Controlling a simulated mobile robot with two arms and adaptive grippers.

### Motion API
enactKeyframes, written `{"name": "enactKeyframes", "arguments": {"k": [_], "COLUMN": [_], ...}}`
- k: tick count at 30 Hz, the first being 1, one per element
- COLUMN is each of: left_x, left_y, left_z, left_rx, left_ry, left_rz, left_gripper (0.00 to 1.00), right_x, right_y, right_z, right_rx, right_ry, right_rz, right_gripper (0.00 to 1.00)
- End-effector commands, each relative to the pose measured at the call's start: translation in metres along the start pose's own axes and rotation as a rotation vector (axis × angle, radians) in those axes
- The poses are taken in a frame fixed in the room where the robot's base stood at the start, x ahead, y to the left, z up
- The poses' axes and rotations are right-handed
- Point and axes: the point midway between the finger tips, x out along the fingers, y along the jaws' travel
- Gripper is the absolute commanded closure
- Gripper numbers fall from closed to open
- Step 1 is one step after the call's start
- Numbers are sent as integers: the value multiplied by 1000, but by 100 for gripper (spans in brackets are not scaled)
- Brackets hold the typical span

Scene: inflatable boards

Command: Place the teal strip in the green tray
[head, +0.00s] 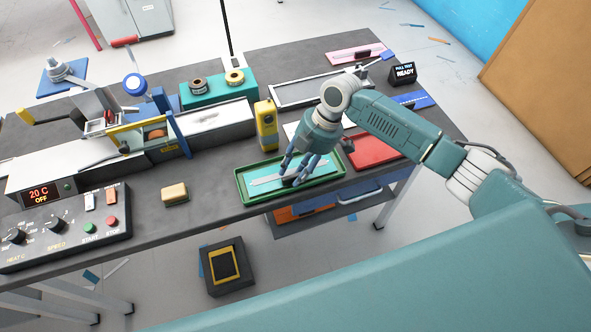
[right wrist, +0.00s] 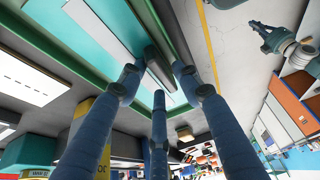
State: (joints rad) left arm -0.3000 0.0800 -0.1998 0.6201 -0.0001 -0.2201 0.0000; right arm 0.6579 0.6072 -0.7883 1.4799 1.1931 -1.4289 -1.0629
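The green tray (head: 244,190) lies at the table's front edge. A flat teal piece, the teal strip (head: 318,171), lies inside it, with a narrower pale strip (head: 266,180) on top. In the right wrist view the teal surface (right wrist: 145,14) shows beside the tray's rim (right wrist: 45,40). My right gripper (head: 290,178) is lowered over the tray's middle, its fingers (right wrist: 157,78) spread around a dark grey bar (right wrist: 156,62) on the pale strip. Whether they touch it is unclear. My left gripper (right wrist: 264,38) shows small in the right wrist view, fingers apparently spread and empty.
A yellow device (head: 266,125) stands just behind the tray, and a yellow block (head: 174,192) lies left of it. A red tray (head: 375,151) is to the right. A control panel (head: 65,228) fills the table's front left. Bare table lies between block and tray.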

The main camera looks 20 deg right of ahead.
Motion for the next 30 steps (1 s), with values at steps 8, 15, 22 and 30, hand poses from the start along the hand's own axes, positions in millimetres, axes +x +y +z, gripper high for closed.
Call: {"name": "enactKeyframes", "arguments": {"k": [8, 15, 22, 30], "left_x": [5, 15, 20, 20], "left_y": [0, 0, 0, 0], "left_z": [1, 2, 2, 2], "left_rx": [0, 0, 0, 0], "left_ry": [0, 0, 0, 0], "left_rz": [0, 0, 0, 0], "left_gripper": [100, 100, 100, 100], "right_x": [-27, -80, -114, -123], "right_y": [0, 1, 1, 0], "right_z": [1, 0, 0, -1], "right_rx": [-1, 0, 0, 1], "right_ry": [-2, -1, -1, 1], "right_rz": [2, 2, 0, -2], "right_gripper": [64, 64, 64, 64]}}
